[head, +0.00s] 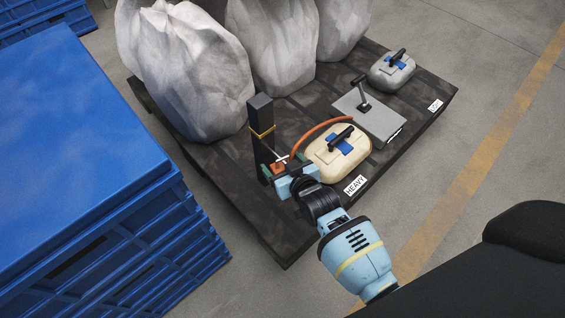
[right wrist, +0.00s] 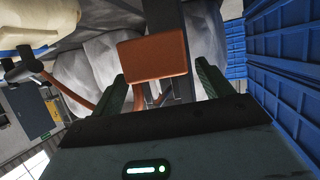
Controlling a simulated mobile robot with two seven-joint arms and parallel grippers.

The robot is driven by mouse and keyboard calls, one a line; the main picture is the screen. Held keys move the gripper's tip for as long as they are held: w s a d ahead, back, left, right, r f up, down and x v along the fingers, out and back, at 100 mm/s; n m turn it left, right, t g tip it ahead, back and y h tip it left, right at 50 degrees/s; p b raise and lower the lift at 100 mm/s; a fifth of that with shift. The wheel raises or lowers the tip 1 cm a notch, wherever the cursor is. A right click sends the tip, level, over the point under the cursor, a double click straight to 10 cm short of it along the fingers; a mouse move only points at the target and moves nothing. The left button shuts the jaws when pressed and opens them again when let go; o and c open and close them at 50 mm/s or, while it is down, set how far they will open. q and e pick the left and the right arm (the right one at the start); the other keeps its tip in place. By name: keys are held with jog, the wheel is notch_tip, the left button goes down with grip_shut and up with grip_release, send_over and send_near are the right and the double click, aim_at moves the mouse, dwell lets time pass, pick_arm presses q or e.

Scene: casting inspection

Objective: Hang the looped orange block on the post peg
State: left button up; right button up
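The orange block (head: 278,168) is at the front of the dark upright post (head: 262,137), low beside it. In the right wrist view the block (right wrist: 152,59) shows as a flat rectangle between and beyond my fingertips. My right gripper (head: 283,168) is at the block with its green fingers apart on either side; in the right wrist view (right wrist: 160,68) a gap shows by the right finger. A pale metal peg (head: 283,158) sticks out near the block. An orange curved strip (head: 322,129) runs from there towards the beige casting; whether its loop is round the peg is unclear. My left gripper is not visible.
The beige casting (head: 325,158) with a black handle stands close right of my gripper, by the HEAVY label (head: 356,185). A grey plate (head: 372,122) and grey casting (head: 385,76) lie farther right.

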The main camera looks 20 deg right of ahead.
jog(key=p+v, duration=0.4)
jog(key=v, duration=0.3)
jog(key=shift+s+r, duration=0.2)
jog(key=shift+s, duration=0.15)
